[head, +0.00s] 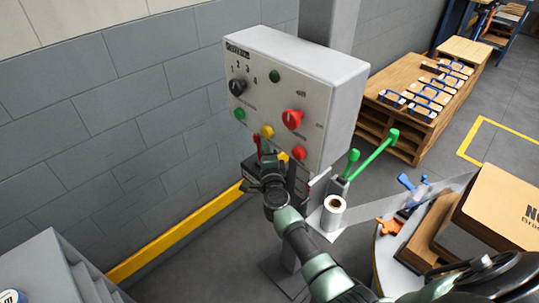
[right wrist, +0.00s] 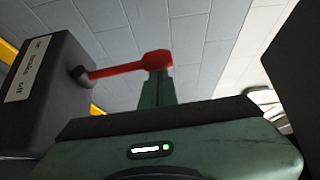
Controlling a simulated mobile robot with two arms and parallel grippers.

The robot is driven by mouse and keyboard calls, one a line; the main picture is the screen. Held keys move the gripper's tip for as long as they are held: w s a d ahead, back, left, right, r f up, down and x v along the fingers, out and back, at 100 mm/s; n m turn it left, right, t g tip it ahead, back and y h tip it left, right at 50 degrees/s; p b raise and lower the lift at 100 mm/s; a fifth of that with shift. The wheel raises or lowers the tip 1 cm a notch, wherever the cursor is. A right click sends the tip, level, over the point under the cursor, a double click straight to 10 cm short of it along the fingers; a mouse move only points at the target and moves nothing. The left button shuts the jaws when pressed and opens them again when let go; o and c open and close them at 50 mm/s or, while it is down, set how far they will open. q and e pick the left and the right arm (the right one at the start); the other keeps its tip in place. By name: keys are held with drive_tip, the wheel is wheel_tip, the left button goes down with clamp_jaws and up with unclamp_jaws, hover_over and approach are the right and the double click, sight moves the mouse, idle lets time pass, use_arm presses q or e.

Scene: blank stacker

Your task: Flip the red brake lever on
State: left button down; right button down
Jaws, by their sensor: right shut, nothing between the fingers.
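The red brake lever (right wrist: 118,69) sticks out from the side of a dark grey box (right wrist: 50,95) in the right wrist view. Its rounded knob (right wrist: 156,59) lies at the tips of my right gripper's closed green fingers (right wrist: 157,82); whether they touch I cannot tell. In the head view a small red part of the lever (head: 258,146) shows below the control panel, and my right gripper (head: 268,165) is right beside it, hiding most of the dark box. The right gripper is shut and empty. My left gripper is not in view.
The light grey control panel (head: 345,75) with knobs and buttons stands just above the right gripper. Green-handled levers (head: 375,155) and a white roll (head: 333,212) are to the right. A grey block wall (head: 120,120) and yellow rail (head: 180,238) lie left.

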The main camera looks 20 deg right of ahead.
sight(255, 136)
drive_tip(key=shift+n+g, duration=0.4)
drive_tip(key=shift+g, duration=0.2)
drive_tip(key=shift+w+a+r+p, duration=0.1)
drive_tip(key=shift+w+a+p, duration=0.15)
drive_tip(key=shift+w+p, duration=0.55)
drive_tip(key=shift+w+a+r+p, duration=0.2)
drive_tip(key=shift+w+p, duration=0.35)
drive_tip(key=shift+p, duration=0.3)
drive_tip(key=shift+w+a+r+p, duration=0.1)
drive_tip(key=shift+w+a+p, duration=0.15)
drive_tip(key=shift+w+p, duration=0.55)
drive_tip(key=shift+s+r, duration=0.1)
drive_tip(key=shift+a+r, duration=0.1)
drive_tip(key=shift+r, duration=0.1)
